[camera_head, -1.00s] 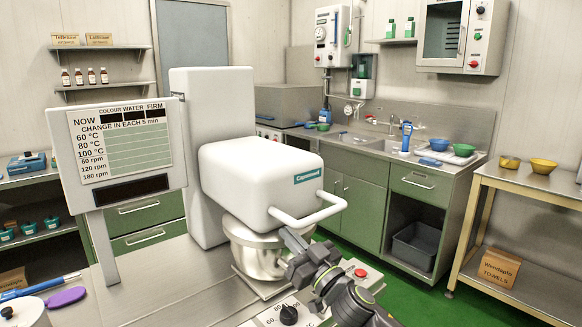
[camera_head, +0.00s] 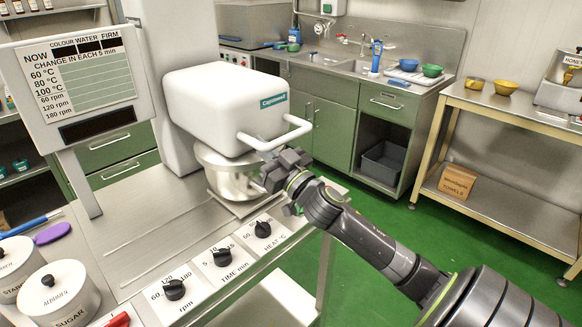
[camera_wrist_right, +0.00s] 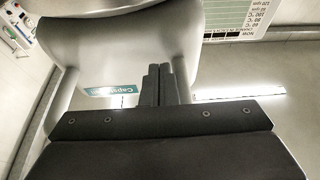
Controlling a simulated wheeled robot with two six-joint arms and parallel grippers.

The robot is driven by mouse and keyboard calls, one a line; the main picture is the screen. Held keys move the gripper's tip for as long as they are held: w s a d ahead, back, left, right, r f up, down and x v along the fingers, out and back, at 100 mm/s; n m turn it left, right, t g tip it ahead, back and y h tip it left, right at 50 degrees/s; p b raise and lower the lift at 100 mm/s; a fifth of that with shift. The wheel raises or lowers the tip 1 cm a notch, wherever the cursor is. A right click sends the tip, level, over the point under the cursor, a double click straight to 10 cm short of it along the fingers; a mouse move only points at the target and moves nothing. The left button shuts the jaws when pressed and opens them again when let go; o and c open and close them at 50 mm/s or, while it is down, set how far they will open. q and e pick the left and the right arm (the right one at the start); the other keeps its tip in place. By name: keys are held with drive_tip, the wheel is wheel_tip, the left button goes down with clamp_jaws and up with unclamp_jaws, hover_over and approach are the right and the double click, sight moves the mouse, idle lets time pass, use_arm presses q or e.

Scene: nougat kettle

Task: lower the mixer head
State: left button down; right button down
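The white mixer head (camera_head: 215,105) lies about level, low over the steel bowl (camera_head: 230,178) in the head view. Its white handle (camera_head: 275,140) sticks out at the front. My right gripper (camera_head: 272,172) is just below the handle, in front of the bowl. In the right wrist view its two dark fingers (camera_wrist_right: 162,86) lie close together, with nothing visible between them. The mixer head (camera_wrist_right: 125,50) shows behind them there; the handle's front bar is hidden by the gripper body, so contact is unclear. My left gripper is not in view.
Control knobs (camera_head: 222,257) line the bench's front edge. A board (camera_head: 80,85) stands left of the mixer. White canisters (camera_head: 68,290) are at lower left. A side table (camera_head: 520,115) stands at right, with open green floor (camera_head: 420,240) before it.

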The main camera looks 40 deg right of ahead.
drive_tip(key=b+v, duration=0.4)
drive_tip(key=v, duration=0.5)
drive_tip(key=shift+f, duration=0.25)
